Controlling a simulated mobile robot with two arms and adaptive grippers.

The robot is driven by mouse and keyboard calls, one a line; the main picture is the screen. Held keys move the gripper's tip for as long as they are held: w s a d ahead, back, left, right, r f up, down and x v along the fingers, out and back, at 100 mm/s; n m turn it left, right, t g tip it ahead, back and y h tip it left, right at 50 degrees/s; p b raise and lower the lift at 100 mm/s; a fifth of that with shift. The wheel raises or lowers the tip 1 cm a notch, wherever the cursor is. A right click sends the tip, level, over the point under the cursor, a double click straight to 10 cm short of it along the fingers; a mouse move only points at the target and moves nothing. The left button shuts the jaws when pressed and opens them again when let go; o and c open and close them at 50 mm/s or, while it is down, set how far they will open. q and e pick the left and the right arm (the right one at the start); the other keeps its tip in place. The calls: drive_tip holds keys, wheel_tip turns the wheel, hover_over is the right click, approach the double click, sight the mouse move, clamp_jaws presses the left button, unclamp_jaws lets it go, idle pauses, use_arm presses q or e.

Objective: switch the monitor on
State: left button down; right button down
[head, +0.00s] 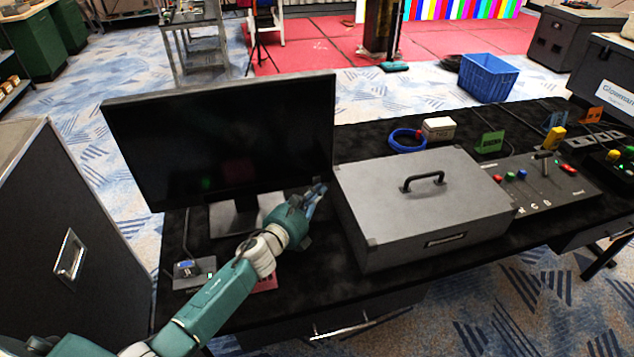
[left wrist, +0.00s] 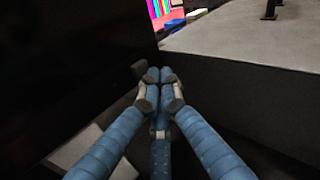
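The monitor (head: 215,130) stands on the black desk at the left, its screen dark with only faint reflections. Its stand (head: 233,217) shows below the screen. My left gripper (head: 320,190) is at the monitor's lower right corner, between it and a grey case. In the left wrist view the dark monitor (left wrist: 60,60) fills the left side. The blue fingers of the left gripper (left wrist: 160,75) come together at their tips, with nothing visible between them. I cannot tell whether they touch the monitor. My right gripper is in neither view.
The grey case (head: 420,200) with a black handle stands close right of my left gripper. A small device (head: 193,270) with a lit blue display sits at the desk's left front. A control panel (head: 540,185), blue tape roll (head: 405,141) and white box (head: 438,128) lie farther right.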

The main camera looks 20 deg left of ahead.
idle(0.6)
use_arm(q)
drive_tip(key=shift+w+a, duration=0.3)
drive_tip(key=shift+w, duration=0.2)
idle(0.4)
drive_tip(key=shift+s+d, duration=0.3)
drive_tip(key=shift+s, duration=0.25)
